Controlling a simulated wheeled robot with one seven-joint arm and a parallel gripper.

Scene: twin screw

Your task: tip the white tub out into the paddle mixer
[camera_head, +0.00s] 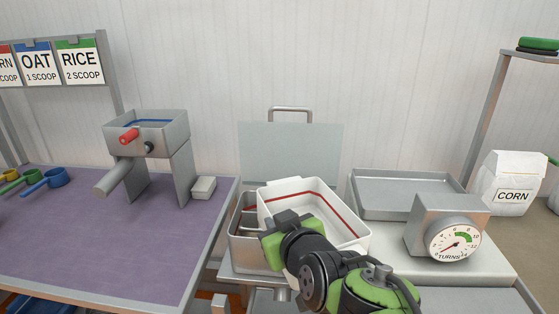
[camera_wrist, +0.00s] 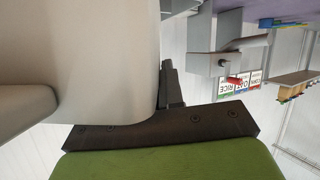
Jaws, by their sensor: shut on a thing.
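The white tub (camera_head: 335,205) is a square open container with a red line around its inside. My gripper (camera_head: 284,222) is shut on its near side and holds it above the paddle mixer (camera_head: 240,252). The tub looks tilted, with its opening partly facing the head camera. Its visible inside looks pale and bare; its lower part is hidden by my arm. The mixer is a grey metal trough, its lid (camera_head: 290,152) raised behind; the tub covers most of its opening. In the wrist view the tub (camera_wrist: 75,60) fills the left beside my gripper (camera_wrist: 172,85).
Right of the mixer are a turns dial (camera_head: 453,243), an empty metal tray (camera_head: 405,190) and a CORN bag (camera_head: 508,183).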

